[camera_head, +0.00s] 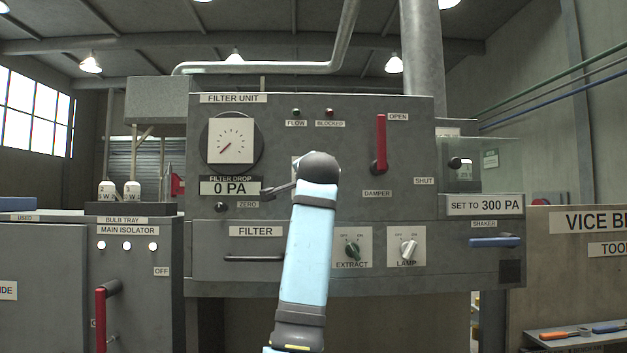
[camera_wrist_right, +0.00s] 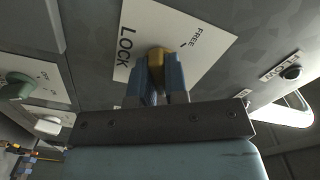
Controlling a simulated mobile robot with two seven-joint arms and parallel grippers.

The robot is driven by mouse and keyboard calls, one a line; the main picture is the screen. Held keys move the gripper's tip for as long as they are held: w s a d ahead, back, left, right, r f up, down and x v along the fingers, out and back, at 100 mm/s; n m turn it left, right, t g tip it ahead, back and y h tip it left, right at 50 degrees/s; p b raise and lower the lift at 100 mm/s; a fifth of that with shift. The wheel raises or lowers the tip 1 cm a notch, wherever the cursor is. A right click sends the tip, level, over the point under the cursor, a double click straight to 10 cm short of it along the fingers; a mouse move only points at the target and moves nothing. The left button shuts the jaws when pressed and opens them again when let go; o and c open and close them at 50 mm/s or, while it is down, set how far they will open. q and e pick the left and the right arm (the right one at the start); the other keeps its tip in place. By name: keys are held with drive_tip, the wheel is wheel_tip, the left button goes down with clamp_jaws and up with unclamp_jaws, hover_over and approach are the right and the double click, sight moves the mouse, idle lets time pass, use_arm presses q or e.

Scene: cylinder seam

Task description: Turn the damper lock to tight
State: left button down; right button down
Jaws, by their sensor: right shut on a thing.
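In the right wrist view the damper lock is a small brass knob (camera_wrist_right: 158,55) on a white plate (camera_wrist_right: 205,45) marked LOCK and FREE. The blue fingers of my right gripper (camera_wrist_right: 160,80) are shut on the knob, one on each side. The fingers hide part of it, so I cannot tell which way it is turned. In the head view my right arm covers the lock and my right gripper. The red damper lever (camera_head: 381,145) stands upright, its end by the OPEN label (camera_head: 398,117). My left gripper is not in view.
The filter unit panel carries a round gauge (camera_head: 237,140), a 0 PA display (camera_head: 230,187), and the EXTRACT (camera_head: 352,249) and LAMP (camera_head: 408,249) switches. A filter handle (camera_head: 254,258) lies low left of my arm. A blue shaker handle (camera_head: 494,241) sticks out at right.

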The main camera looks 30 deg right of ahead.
drive_tip(key=shift+f, duration=0.15)
idle(0.3)
drive_tip(key=c, duration=1.1)
unclamp_jaws()
drive_tip(key=shift+c, duration=0.2)
drive_tip(key=shift+s+a, duration=0.1)
drive_tip(key=shift+s, duration=0.05)
drive_tip(key=b+v, duration=0.3)
drive_tip(key=v, duration=1)
drive_tip(key=shift+s+a+b, duration=0.2)
drive_tip(key=shift+s+b, duration=0.05)
drive_tip(key=shift+b, duration=0.05)
drive_tip(key=shift+w, duration=0.1)
